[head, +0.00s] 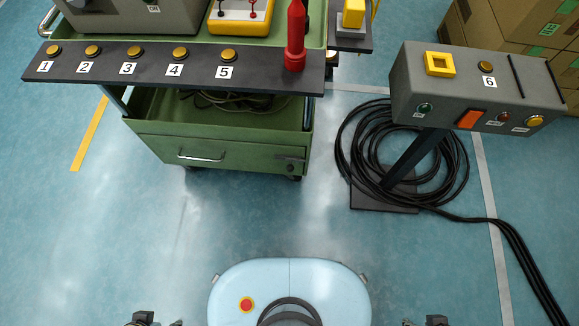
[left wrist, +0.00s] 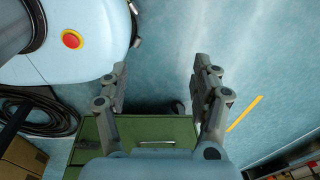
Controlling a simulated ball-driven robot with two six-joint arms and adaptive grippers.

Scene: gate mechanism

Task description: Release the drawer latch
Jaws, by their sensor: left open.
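The green drawer (head: 215,150) is in the cart's lower front in the head view, with a silver bar handle (head: 201,156). A small dark latch (head: 290,164) sits on the drawer front's right side; its details are too small to read. The drawer looks closed. My left gripper (head: 160,321) is at the bottom edge, well apart from the cart. In the left wrist view, its fingers (left wrist: 160,68) are spread with nothing between them; the green cart (left wrist: 95,138) lies beyond. My right gripper (head: 423,322) is mostly cut off at the bottom edge, far from the drawer.
A dark shelf (head: 130,62) with numbered yellow buttons and a red bottle-like object (head: 295,40) overhangs the drawer. A grey control box (head: 470,85) on a post and coiled black cables (head: 350,150) stand at right. Floor before the cart is clear.

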